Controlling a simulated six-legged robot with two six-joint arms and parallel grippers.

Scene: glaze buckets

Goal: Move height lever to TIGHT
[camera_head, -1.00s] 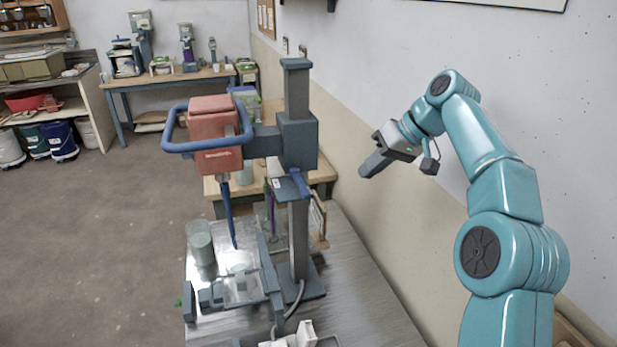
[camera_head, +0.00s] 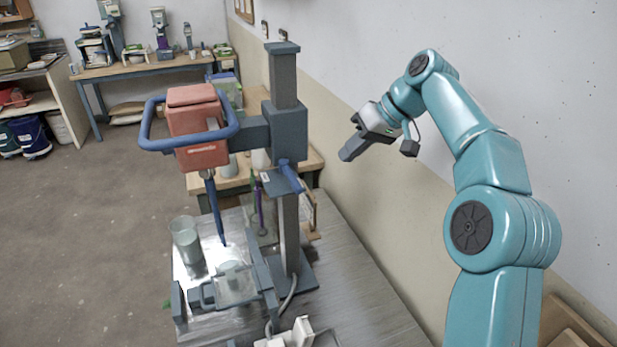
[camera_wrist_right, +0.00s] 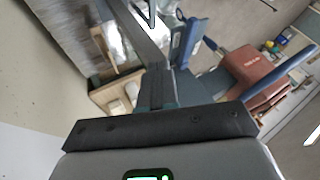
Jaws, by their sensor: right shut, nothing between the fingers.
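The height lever looks to be the blue lever (camera_head: 291,174) at the grey collar on the mixer's upright column (camera_head: 286,85). A small pale label plate (camera_head: 270,178) sits beside it; its marks are too small to read, so the lever's setting cannot be told. In the right wrist view a blue lever-like part (camera_wrist_right: 190,42) shows just beyond the fingers. My right gripper (camera_head: 349,152) is shut and empty, in the air to the right of the column, apart from the lever. It also shows in the right wrist view (camera_wrist_right: 157,90). My left gripper is out of view.
The red mixer head (camera_head: 197,125) with its blue loop handle (camera_head: 148,128) juts left from the column. A blue shaft hangs below it over the metal table (camera_head: 360,300). A clear cylinder (camera_head: 187,240) stands at the table's left. The wall is close on the right.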

